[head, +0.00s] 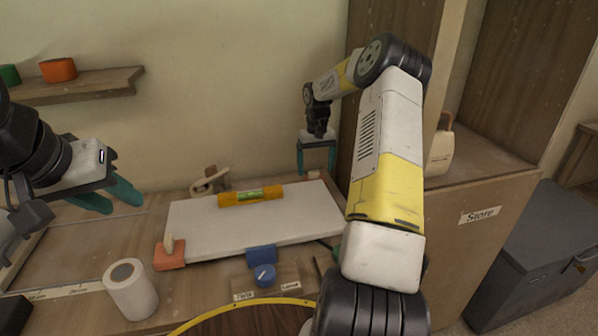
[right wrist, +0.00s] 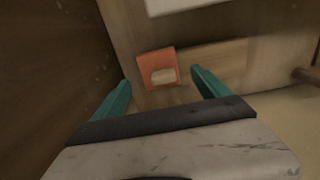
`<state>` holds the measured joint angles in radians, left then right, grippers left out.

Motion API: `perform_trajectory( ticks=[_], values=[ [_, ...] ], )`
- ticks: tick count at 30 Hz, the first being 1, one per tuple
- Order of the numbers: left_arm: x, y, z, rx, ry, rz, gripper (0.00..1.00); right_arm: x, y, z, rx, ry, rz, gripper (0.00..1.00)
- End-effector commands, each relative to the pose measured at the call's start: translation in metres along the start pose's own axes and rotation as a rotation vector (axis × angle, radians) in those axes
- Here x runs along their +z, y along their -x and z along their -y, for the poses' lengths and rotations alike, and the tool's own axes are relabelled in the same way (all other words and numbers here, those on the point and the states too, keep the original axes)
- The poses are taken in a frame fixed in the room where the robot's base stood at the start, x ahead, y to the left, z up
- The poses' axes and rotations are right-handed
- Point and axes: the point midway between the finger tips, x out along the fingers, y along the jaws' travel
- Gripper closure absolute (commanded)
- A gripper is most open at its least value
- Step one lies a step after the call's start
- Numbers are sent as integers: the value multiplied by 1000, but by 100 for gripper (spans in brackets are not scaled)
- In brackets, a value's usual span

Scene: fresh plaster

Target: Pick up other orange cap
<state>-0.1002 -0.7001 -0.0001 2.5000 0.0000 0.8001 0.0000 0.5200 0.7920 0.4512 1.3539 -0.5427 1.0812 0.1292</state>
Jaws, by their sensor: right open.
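An orange cap (right wrist: 157,68) with a pale knob lies between my right gripper's fingers in the right wrist view, beyond their tips and apart from them. Another orange cap (head: 169,255) with a pale upright knob is at the front left corner of the white board (head: 215,225). My right gripper (head: 317,172) is open and empty, pointing down above the board's back right corner. In the wrist view it is here (right wrist: 160,88). My left gripper (head: 127,207) is open and empty, left of the board.
A yellow level (head: 251,196) lies on the board. A blue clamp (head: 262,257) is at its front edge, a white roll (head: 131,289) at front left. A wooden cabinet marked Store (head: 480,214) stands right. A shelf (head: 80,87) is at upper left.

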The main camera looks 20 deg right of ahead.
Motion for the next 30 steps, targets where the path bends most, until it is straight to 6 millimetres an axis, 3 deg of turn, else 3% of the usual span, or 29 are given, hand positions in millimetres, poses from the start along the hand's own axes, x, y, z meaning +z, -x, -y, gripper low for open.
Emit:
perform_trajectory(
  ticks=[5,12,24,30],
  values=[
    [0,0,0,0,0,0,64,3,-27,0,-2,0,2,15],
    [0,0,0,0,0,0,64,2,-30,-1,0,0,-1,15],
    [0,0,0,0,0,0,64,3,-30,-1,-1,0,-1,91],
    [0,0,0,0,0,0,64,3,-30,-1,0,0,-1,92]
  ],
)
